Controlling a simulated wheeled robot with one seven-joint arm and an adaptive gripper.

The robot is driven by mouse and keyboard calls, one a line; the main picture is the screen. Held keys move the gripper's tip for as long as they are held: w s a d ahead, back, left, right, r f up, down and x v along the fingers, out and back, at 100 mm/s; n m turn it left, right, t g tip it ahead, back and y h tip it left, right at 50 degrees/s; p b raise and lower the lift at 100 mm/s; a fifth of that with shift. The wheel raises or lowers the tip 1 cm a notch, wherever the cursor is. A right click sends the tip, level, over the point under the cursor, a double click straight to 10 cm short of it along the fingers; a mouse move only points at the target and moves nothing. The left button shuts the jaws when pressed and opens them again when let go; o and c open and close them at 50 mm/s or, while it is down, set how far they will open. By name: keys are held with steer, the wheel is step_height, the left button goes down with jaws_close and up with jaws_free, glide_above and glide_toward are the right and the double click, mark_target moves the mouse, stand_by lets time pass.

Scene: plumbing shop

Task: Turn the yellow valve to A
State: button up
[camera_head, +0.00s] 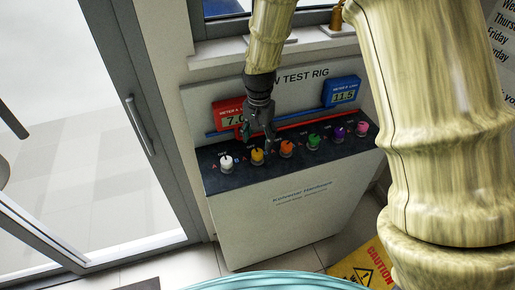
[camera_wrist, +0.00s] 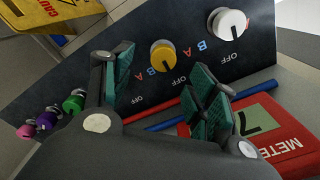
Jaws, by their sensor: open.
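The yellow valve (camera_wrist: 162,53) is a round knob with a dark pointer mark on the black sloping panel. In the wrist view it shows beyond the gap between my fingers, with A, B and OFF lettering near it. Its pointer appears to face the OFF side; the exact angle is hard to tell. My gripper (camera_wrist: 163,80) is open and empty, its green-padded fingers apart, not visibly touching the knob. In the head view, my gripper (camera_head: 259,133) hangs just above and behind the yellow valve (camera_head: 257,156).
A white knob (camera_head: 226,162) and an orange knob (camera_head: 286,149) flank the yellow one. Green (camera_head: 313,142), purple (camera_head: 338,132) and pink (camera_head: 361,129) knobs stand farther right. A red meter (camera_head: 228,117) and red and blue pipes lie close behind. A blue meter (camera_head: 342,91) is farther right.

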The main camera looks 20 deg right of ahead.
mark_target(257, 152)
steer(key=f, duration=0.1)
steer(key=w+f, duration=0.1)
steer(key=f, duration=0.1)
steer(key=f+p, duration=0.1)
steer(key=shift+w+f, duration=0.15)
steer(key=shift+w, duration=0.2)
steer(key=shift+s+f+p, duration=0.3)
steer(key=shift+s+f, duration=0.1)
steer(key=shift+f, duration=0.5)
steer(key=shift+w+f, duration=0.25)
steer(key=shift+f, duration=0.65)
steer(key=shift+s, duration=0.2)
steer(key=shift+r, duration=0.1)
steer(key=shift+c, duration=0.2)
steer(key=c, duration=1)
